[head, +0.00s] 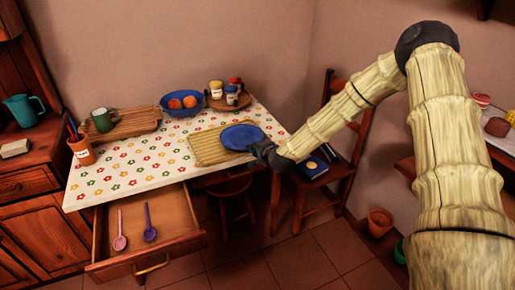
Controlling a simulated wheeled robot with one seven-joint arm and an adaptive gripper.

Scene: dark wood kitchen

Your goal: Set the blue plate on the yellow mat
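The blue plate (240,135) shows over the right part of the yellow mat (205,152), its right side reaching past the mat over the flowered cloth. I cannot tell whether it rests on the mat or is held just above it. My gripper (255,149) is at the plate's near right edge, reaching in from the right. The fingers are small and dark here, and I cannot tell whether they are shut on the rim.
A blue bowl of oranges (182,103), a round board with jars (228,99), a green mug (102,119) and a cutting board (133,124) stand behind. An open drawer (148,235) holds two spoons. A chair (320,170) stands beside the table.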

